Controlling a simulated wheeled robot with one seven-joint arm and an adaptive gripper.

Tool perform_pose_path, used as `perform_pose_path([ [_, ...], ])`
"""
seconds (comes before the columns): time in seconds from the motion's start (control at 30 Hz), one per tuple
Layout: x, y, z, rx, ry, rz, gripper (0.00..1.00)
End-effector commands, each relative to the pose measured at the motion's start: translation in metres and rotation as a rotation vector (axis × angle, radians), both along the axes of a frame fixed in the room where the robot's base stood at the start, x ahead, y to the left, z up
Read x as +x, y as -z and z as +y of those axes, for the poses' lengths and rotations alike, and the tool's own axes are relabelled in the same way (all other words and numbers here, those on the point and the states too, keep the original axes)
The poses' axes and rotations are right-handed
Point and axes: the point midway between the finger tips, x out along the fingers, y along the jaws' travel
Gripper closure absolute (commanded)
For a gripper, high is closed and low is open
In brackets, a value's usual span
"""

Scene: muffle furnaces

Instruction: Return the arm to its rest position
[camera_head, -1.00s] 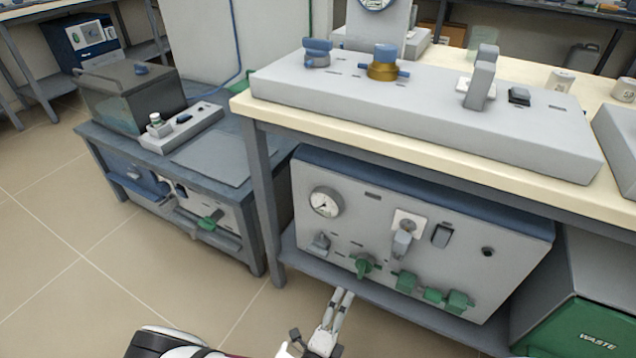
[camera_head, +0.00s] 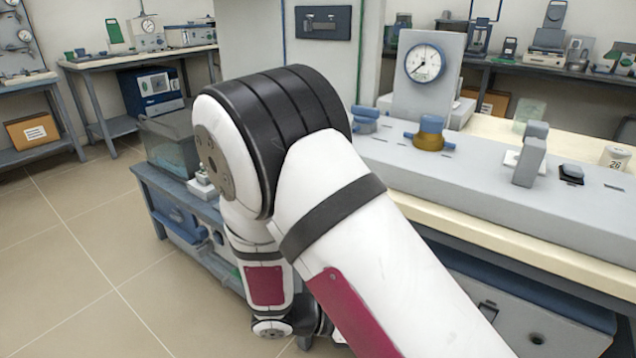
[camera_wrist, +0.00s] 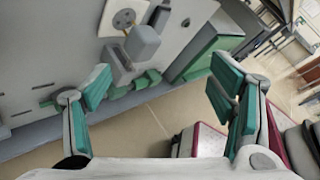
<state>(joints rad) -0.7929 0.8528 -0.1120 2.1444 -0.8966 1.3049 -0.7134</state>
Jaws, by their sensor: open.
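My arm (camera_head: 370,240) is raised and bent in the head view, with its thick elbow joint in front of the benches. The arm hides its own far end, so my gripper does not show there. In the wrist view my gripper (camera_wrist: 160,95) is open, with its two green-padded fingers wide apart and nothing between them. Beyond the left finger is a grey panel with a square-plated switch (camera_wrist: 140,42) and green knobs (camera_wrist: 148,80). The fingers appear apart from the panel.
A bench at right bears a grey console (camera_head: 460,165) with a round gauge (camera_head: 425,62) behind it. A lower blue-grey cabinet (camera_head: 175,205) stands behind my arm. A green-fronted bin (camera_wrist: 205,52) is near the panel. Open floor (camera_head: 75,270) lies at left.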

Motion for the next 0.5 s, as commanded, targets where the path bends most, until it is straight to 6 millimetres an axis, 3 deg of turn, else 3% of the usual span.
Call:
perform_pose_path([
  [0.03, -0.004, -0.017, -0.006, 0.044, 0.068, -0.054, 0.23],
  [0.2, -0.023, -0.061, -0.025, 0.167, 0.291, -0.227, 0.23],
  [0.5, -0.071, -0.125, -0.052, 0.353, 0.688, -0.525, 0.23],
])
